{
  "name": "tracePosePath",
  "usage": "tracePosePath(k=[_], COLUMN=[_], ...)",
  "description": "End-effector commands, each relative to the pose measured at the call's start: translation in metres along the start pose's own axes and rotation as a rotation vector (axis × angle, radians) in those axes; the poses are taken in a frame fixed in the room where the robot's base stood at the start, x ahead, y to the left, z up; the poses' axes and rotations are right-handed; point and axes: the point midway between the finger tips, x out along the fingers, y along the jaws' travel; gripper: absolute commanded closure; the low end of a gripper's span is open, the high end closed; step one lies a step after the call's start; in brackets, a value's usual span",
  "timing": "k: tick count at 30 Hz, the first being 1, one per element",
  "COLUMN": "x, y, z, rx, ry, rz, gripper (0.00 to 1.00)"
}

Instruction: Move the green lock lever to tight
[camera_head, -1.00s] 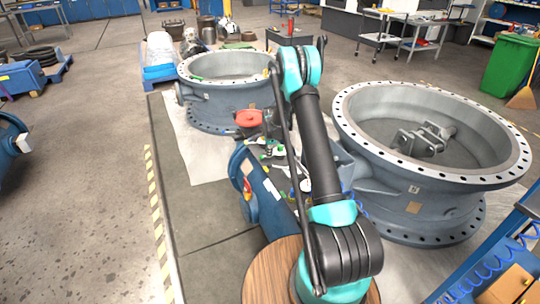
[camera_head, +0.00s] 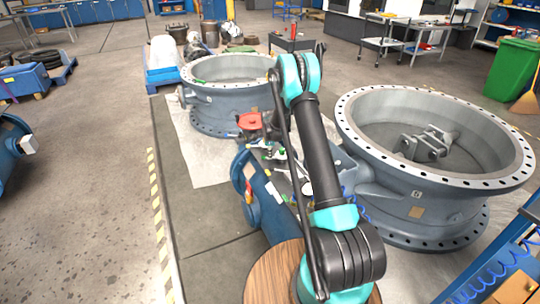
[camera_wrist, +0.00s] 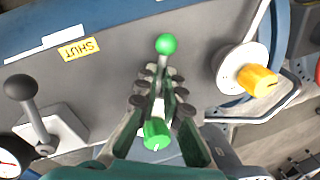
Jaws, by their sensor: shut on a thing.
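In the wrist view the green lock lever has a round green ball (camera_wrist: 166,44) on a thin pale stem. My gripper (camera_wrist: 160,84) reaches up from the bottom of the view, and its two jointed fingers are shut on the stem just below the ball. A second green knob (camera_wrist: 156,133) shows between the fingers, lower down. The fingers hide most of the lever's lower part and its base. A yellow label reading "SHUT" (camera_wrist: 78,48) is on the grey panel (camera_wrist: 115,60) to the left. No mark for tight can be read. In the head view my arm largely hides the gripper and the lever.
A black-ball lever (camera_wrist: 20,88) stands left of my gripper, and a yellow knob (camera_wrist: 257,80) on a pale dial stands close on the right. A gauge (camera_wrist: 10,165) is at lower left. Large flanged valve bodies (camera_head: 408,180) (camera_head: 212,104) flank my arm. Open floor (camera_head: 85,200) lies left.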

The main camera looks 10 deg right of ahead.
Motion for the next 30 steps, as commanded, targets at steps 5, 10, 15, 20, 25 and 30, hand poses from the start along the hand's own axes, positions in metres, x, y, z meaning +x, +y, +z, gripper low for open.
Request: tracePosePath(k=[5,10,15,20,25,30], x=[0.001,0.001,0.000,-0.010,-0.039,-0.073], y=[-0.001,-0.001,0.000,-0.001,0.000,0.000], z=[0.000,0.000,0.000,0.000,0.000,0.000], rx=[0.002,0.001,0.000,0.000,0.000,0.000], ry=[0.000,0.000,0.000,0.000,0.000,0.000], rz=[-0.002,-0.001,-0.001,-0.001,-0.001,-0.001], gripper=[0.77,0.70,0.70,0.70,0.70,0.70])
